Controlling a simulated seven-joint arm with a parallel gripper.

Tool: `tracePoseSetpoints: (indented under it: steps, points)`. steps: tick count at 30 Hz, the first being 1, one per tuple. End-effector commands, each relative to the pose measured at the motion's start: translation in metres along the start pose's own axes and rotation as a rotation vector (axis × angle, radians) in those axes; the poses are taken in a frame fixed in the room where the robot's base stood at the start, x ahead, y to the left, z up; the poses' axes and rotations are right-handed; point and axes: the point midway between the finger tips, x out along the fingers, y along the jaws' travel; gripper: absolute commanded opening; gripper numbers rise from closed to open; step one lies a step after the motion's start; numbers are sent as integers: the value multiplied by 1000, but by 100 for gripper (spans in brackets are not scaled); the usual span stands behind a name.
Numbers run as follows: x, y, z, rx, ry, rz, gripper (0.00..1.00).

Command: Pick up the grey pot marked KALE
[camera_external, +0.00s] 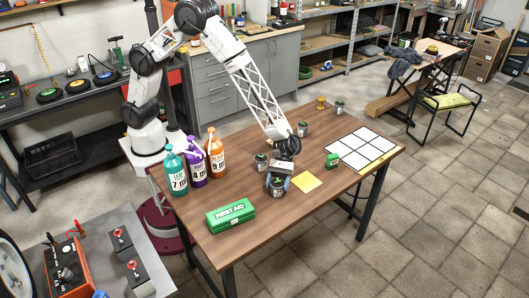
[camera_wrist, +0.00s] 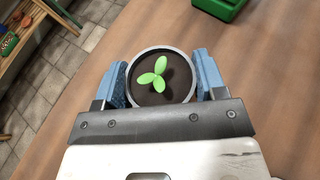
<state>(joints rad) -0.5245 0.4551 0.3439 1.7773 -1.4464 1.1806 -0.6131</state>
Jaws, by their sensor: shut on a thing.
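My gripper (camera_external: 278,182) is shut on a grey pot (camera_external: 277,188) at the front middle of the wooden table (camera_external: 220,250). In the wrist view the pot (camera_wrist: 133,60) stands between the two blue fingers (camera_wrist: 162,82), its round rim facing the camera, with dark soil and a bright green sprout (camera_wrist: 154,75). Its label is too small to read in the outside view and hidden in the wrist view, so I cannot tell if it says KALE. I cannot tell whether it touches the table. Other small grey pots stand behind (camera_external: 261,163), (camera_external: 303,130) and at the back (camera_external: 339,108).
Several spray bottles (camera_external: 195,162) stand at the table's left. A green first aid box (camera_external: 230,215) lies at the front left. A yellow sheet (camera_external: 307,181), a green object (camera_external: 333,160) and a white grid (camera_external: 362,148) are to the right of my gripper.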

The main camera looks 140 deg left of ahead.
Motion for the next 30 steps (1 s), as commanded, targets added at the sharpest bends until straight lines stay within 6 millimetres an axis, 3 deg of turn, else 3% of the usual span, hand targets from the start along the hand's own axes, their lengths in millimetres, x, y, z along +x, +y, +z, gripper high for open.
tracePoseSetpoints:
  steps: [8, 24, 30]
  points:
    - [-5, 0, 13, 2, 0, 0, 34]
    - [-33, 0, 80, 3, 0, 1, 34]
    - [-38, 0, 91, 1, 0, 0, 34]
